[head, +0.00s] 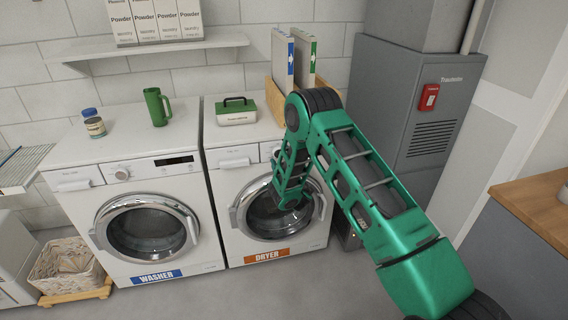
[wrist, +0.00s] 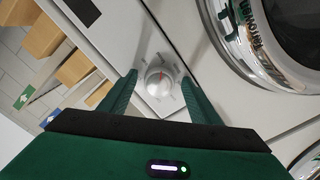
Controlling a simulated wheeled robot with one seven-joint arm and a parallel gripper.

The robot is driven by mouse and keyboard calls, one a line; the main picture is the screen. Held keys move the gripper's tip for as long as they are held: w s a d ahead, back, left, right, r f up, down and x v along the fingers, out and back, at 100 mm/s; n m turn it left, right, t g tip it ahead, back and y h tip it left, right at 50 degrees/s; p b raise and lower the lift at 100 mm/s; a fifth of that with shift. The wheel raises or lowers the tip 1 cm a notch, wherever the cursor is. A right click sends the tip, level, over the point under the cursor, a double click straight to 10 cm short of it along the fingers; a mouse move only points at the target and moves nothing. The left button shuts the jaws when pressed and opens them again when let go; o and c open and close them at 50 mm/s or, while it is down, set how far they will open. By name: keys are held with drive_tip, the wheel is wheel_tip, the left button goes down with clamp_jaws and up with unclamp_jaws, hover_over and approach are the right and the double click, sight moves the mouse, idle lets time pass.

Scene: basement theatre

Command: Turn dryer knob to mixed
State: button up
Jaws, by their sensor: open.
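The dryer (head: 225,160) stands right of the washer, with its round door closed and an orange DRYER label. Its knob is hidden behind my arm in the head view. I cannot tell how far the fingertips are from the panel.
The washer (head: 80,216) stands left of the dryer. A green-and-white box (head: 237,112) and a wooden holder with upright folders (head: 283,62) are on the dryer. A green mug (head: 157,107) is on the washer. A grey cabinet (head: 424,125) stands right. The floor in front is clear.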

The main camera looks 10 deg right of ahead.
drive_tip(key=s, duration=1)
idle(0.8)
drive_tip(key=shift+s+d, duration=0.1)
